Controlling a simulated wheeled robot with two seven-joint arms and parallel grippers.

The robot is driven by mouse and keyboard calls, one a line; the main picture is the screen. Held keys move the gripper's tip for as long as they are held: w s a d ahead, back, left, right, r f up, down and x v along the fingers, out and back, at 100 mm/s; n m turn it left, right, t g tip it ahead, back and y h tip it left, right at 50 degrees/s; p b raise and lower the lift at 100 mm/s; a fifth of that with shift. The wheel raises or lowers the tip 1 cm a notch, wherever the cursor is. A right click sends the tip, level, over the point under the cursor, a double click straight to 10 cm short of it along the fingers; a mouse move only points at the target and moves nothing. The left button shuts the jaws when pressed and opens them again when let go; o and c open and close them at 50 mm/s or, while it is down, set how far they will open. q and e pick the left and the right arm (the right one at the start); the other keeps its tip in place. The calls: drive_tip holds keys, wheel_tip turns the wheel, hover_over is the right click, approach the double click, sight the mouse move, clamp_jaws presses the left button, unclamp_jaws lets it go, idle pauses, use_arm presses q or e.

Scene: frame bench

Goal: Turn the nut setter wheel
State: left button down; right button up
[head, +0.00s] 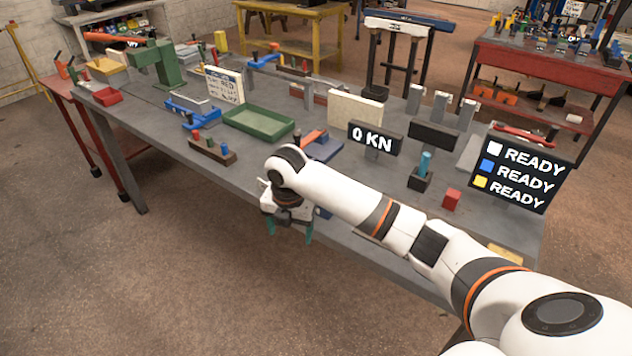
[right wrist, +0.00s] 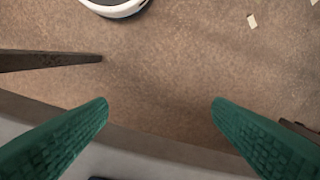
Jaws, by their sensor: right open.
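My right gripper (head: 288,228) hangs at the front edge of the bench, with its teal fingers apart and nothing between them. The right wrist view shows the two open fingers of this gripper (right wrist: 160,103) above the brown floor. I cannot clearly pick out a nut setter wheel in either view. A blue fixture with an orange bar (head: 314,137) stands on the bench behind my wrist, partly hidden by my arm. My left gripper is not in view.
The grey bench (head: 240,170) carries a green tray (head: 258,123), a "0 KN" display (head: 375,137), a "READY" panel (head: 518,172) and a red block (head: 451,199). A green press (head: 160,65) stands at the far left. The floor before the bench is clear.

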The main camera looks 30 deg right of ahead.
drive_tip(key=w+d+r, duration=0.1)
drive_tip(key=r, duration=0.1)
drive_tip(key=w+d+r+n, duration=0.1)
drive_tip(key=d+r, duration=0.1)
drive_tip(key=w+d+r+n, duration=0.1)
drive_tip(key=d, duration=0.1)
drive_tip(key=shift+w+r, duration=0.3)
drive_tip(key=shift+r, duration=0.1)
drive_tip(key=w+d+r+n, duration=0.3)
drive_tip(key=d+r, duration=0.5)
drive_tip(key=r, duration=0.2)
drive_tip(key=f+p, duration=0.1)
drive_tip(key=f, duration=0.4)
drive_tip(key=f+p, duration=0.1)
drive_tip(key=f, duration=0.5)
drive_tip(key=shift+s+d+f, duration=0.1)
drive_tip(key=shift+s+f, duration=0.1)
drive_tip(key=shift+f, duration=0.1)
drive_tip(key=c, duration=1)
drive_tip(key=shift+r, duration=0.1)
